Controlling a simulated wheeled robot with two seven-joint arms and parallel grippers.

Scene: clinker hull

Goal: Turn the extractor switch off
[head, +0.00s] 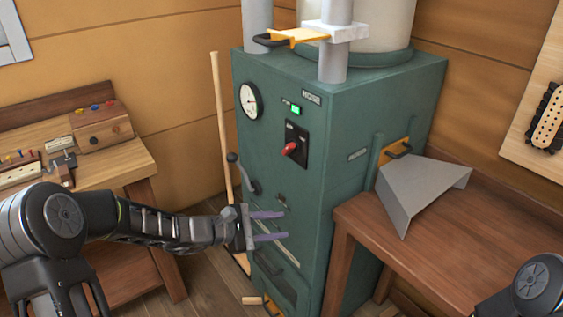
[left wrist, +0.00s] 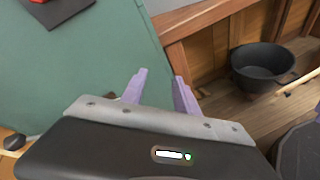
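The extractor is a tall green cabinet (head: 330,130). Its switch is a red lever (head: 290,149) on a black plate (head: 298,138) on the front face. A green lamp (head: 296,110) glows above the plate. The red part also shows at the top left edge of the left wrist view (left wrist: 38,2). My left gripper (head: 268,226) is open and empty, in front of the cabinet's lower front, below the switch and apart from it. Its two purple fingers also show in the left wrist view (left wrist: 160,88). My right gripper is out of view; only part of my right arm shows at lower right.
A round gauge (head: 250,101) and a dark-knobbed lever (head: 243,172) are on the cabinet front. A wooden bench (head: 130,165) stands left, a brown table (head: 400,240) with a bent grey sheet (head: 420,188) right. A black bucket (left wrist: 262,65) stands on the floor.

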